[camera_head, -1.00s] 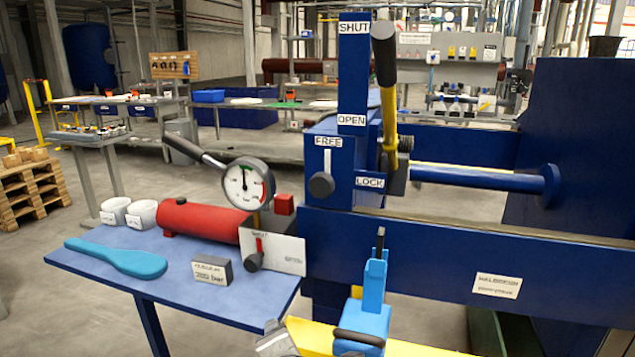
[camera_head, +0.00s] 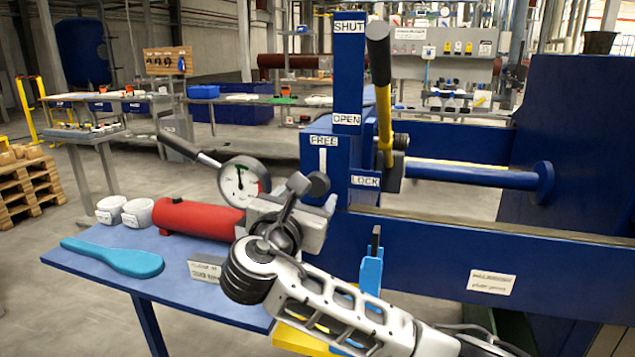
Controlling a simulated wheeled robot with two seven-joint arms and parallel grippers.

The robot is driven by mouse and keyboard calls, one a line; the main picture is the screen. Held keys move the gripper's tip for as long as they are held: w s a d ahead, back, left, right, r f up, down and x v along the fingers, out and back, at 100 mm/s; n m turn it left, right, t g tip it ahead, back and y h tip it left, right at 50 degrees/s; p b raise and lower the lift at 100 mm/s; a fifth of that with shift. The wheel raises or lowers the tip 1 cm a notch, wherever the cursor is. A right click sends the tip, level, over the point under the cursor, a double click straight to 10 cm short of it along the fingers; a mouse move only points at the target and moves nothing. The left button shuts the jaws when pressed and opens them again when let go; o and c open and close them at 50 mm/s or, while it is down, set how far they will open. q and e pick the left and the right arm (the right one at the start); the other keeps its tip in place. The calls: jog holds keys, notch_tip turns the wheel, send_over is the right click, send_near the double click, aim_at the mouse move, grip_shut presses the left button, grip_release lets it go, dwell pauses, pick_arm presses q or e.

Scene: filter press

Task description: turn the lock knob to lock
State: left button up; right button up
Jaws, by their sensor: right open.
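The lock knob (camera_head: 318,182) is a dark round knob on the blue press housing. The white pointer line (camera_head: 323,160) above it runs up toward the FREE label (camera_head: 323,141). The LOCK label (camera_head: 365,181) is to the right of the knob. My right gripper (camera_head: 304,186) is open, in front of and just left of the knob. Its body overlaps the knob's lower left surroundings; I cannot tell whether a finger touches the knob. My left gripper is not in view.
A pressure gauge (camera_head: 242,182) and a red cylinder (camera_head: 195,217) are left of my gripper on the blue table (camera_head: 205,297). A lever with yellow shaft (camera_head: 384,120) rises right of the SHUT/OPEN plate (camera_head: 349,75). A light-blue handle (camera_head: 371,272) is behind my forearm.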

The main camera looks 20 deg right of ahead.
aim_at(315, 187)
jog(key=x, duration=0.7)
jog(key=c, duration=1)
